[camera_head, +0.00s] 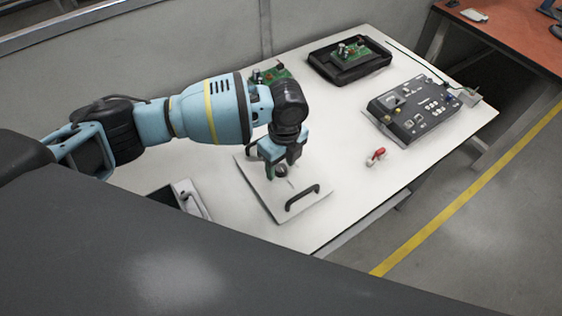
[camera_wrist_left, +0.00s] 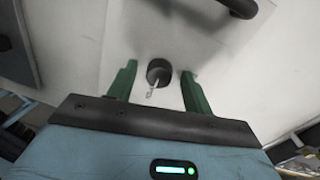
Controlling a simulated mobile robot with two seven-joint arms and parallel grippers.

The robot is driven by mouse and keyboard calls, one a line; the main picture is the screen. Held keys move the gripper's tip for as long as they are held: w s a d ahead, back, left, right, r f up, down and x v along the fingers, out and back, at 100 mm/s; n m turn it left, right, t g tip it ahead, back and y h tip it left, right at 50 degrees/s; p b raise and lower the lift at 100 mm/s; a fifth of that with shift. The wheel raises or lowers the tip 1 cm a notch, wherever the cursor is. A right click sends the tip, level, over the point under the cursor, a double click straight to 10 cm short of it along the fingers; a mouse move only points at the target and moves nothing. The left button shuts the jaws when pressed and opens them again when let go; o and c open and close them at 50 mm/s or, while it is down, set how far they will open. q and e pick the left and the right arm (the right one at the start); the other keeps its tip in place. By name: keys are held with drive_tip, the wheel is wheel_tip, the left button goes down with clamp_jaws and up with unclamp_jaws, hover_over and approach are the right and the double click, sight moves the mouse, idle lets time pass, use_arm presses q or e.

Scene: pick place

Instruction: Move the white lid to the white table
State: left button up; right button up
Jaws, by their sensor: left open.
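The white lid (camera_head: 268,203) lies flat on the white table (camera_head: 363,192), near its front left part. It has a black handle (camera_head: 302,198) near one edge and a dark round knob or hole near its middle. My left gripper (camera_head: 281,168) is over the lid's middle, pointing down. In the left wrist view, its two green fingers (camera_wrist_left: 158,90) are open, one on each side of the dark round part (camera_wrist_left: 160,71). I cannot tell whether they touch it. The lid's far edge is partly hidden by my arm. My right gripper is not in view.
A grey control box (camera_head: 410,108) and a black tray with a green circuit board (camera_head: 350,60) stand at the back right. A small red and white object (camera_head: 376,156) lies right of the lid. A black and white device (camera_head: 184,198) is at the left. The table between is clear.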

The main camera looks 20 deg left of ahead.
sight(284, 165)
use_arm(q)
wheel_tip(284, 165, up, 12)
drive_tip(key=shift+w+d+r+p, duration=0.15)
drive_tip(key=shift+w+d+p, duration=0.1)
drive_tip(key=shift+w+p, duration=0.2)
drive_tip(key=shift+s, duration=0.15)
idle(0.5)
